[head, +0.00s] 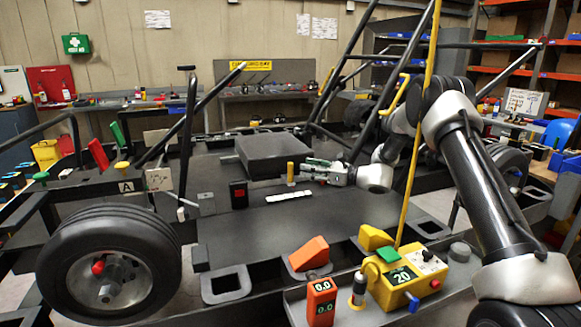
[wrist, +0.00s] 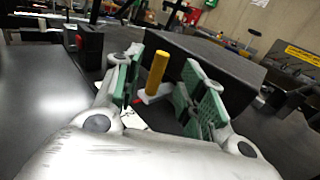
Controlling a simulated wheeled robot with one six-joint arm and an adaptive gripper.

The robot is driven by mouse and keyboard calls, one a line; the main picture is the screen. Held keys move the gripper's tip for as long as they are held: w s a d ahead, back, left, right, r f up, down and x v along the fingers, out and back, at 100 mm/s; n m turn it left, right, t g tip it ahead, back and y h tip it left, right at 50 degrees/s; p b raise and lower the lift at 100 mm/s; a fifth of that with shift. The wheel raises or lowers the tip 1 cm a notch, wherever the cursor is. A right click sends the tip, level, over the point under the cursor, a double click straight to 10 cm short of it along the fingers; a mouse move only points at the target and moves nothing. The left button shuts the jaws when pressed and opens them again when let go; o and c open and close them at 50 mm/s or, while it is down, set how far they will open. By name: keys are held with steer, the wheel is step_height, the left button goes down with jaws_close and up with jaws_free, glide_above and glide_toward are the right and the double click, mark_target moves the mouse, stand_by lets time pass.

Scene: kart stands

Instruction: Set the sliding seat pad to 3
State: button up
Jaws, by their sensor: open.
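The seat pad (head: 272,153) is a low black block on the dark kart floor; in the wrist view its black side (wrist: 215,68) rises behind the handle. A yellow upright handle (head: 291,172) stands at its near side, on a small grey bracket with a red tip in the wrist view. A white scale strip (head: 289,196) lies in front; its marks are too small to read. My gripper (head: 306,170) is open, with green finger pads pointing left at the handle. In the wrist view the handle (wrist: 157,72) appears between the fingertips, with gaps on both sides.
A black box with a red face (head: 239,194) stands left of the handle. A yellow pole (head: 417,130) rises in front of my arm. A yellow control box reading 20 (head: 402,277) and orange blocks (head: 309,253) sit at the front. The floor before the strip is clear.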

mark_target(290, 163)
steer(key=x, duration=0.8)
steer(key=shift+w+d+f, duration=0.1)
jaws_close()
